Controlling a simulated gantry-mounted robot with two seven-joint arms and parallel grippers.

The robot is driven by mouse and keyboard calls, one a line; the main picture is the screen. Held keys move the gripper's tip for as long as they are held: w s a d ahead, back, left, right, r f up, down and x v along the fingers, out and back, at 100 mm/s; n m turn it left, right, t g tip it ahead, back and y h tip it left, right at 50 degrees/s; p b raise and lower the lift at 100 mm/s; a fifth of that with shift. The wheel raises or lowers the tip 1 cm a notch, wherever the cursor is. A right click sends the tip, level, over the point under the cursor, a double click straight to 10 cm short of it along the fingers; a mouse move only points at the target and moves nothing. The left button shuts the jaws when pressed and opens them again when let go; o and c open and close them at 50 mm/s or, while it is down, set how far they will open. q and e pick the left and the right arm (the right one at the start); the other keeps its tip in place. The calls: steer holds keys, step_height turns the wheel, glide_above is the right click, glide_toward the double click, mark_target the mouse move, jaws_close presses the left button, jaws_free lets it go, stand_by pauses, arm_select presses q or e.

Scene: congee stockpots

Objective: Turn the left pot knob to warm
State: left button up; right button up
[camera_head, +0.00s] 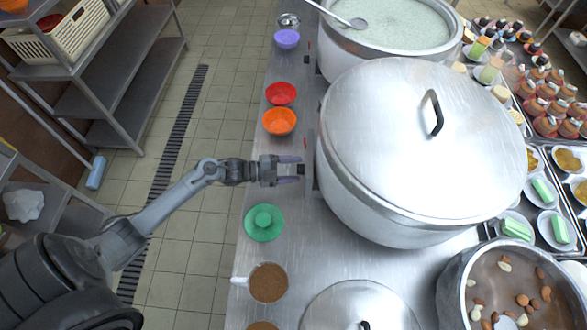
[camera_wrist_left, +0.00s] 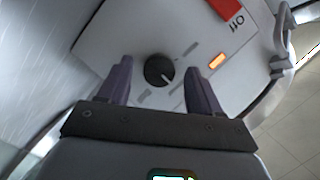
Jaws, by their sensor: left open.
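The large steel pot with a lid (camera_head: 420,140) stands on the steel counter, with a control panel on its left side. In the left wrist view the panel (camera_wrist_left: 125,25) carries a round black knob (camera_wrist_left: 158,69) with a white pointer mark aimed toward the lower right of that view. Marks around the knob are too small to read. My left gripper (camera_head: 298,171) is at the panel. Its purple fingers (camera_wrist_left: 159,66) are open, one on each side of the knob; contact is not clear. My right gripper is not in view.
The panel has a red switch (camera_wrist_left: 229,8) by the word "Off" and a lit orange lamp (camera_wrist_left: 217,61). Orange (camera_head: 279,121) and red (camera_head: 281,94) bowls, a green lidded dish (camera_head: 264,222) and a brown-filled cup (camera_head: 268,283) line the counter edge. An open congee pot (camera_head: 390,25) stands behind.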

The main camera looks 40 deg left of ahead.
arm_select(q)
steer(key=shift+w+d, duration=0.15)
steer(key=shift+w, duration=0.05)
steer(key=shift+c, duration=0.3)
steer(key=c, duration=1)
